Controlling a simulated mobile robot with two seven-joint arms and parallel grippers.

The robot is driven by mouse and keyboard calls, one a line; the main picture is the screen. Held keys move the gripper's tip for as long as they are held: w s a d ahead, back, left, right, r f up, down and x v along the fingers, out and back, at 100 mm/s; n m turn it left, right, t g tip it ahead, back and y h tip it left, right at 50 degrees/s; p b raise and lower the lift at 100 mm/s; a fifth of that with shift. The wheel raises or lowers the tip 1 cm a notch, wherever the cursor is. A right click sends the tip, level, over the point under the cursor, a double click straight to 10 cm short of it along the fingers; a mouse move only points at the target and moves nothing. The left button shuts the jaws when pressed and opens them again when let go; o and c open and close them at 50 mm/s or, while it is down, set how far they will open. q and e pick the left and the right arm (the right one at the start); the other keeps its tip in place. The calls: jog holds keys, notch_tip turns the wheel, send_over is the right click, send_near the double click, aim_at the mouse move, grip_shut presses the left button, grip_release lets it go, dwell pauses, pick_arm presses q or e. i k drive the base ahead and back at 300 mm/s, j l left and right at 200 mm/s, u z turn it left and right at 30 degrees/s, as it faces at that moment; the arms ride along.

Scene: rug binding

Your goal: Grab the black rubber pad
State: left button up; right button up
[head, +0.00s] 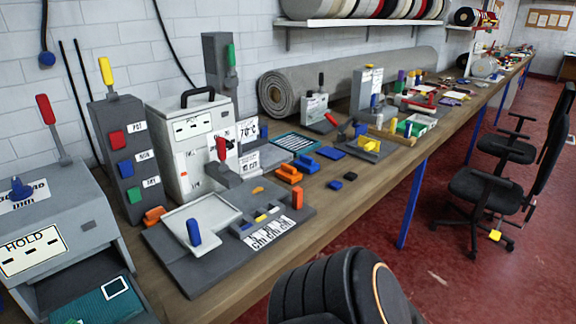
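A small black block (350,177), which looks like the rubber pad, lies flat on the wooden workbench (330,215) near its front edge. A small blue block (335,185) lies close to its left. Nothing covers the black block in the head view. Neither of my grippers shows. A dark, rounded part of my own arm fills the bottom middle of the view, in front of the bench and well apart from the black block.
Left of the pad stand an orange clamp (289,174), a grey base plate (195,270) with a white tray, and a white machine (190,150). A dark blue flat piece (332,153) lies behind it. Bare wood lies to its right. A black chair (490,185) stands right.

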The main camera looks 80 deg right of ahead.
aim_at(351, 176)
jog(key=i+z, duration=0.1)
jog(key=z, duration=0.3)
jog(key=i+z, duration=0.1)
jog(key=z, duration=2.55)
jog(key=i+l+u, duration=0.1)
jog(key=u, duration=0.35)
jog(key=l+u, duration=0.2)
jog(key=u, duration=0.25)
jog(key=i+l+u, duration=0.1)
jog(key=u, duration=0.35)
jog(key=l+u, duration=0.4)
jog(key=l, duration=0.6)
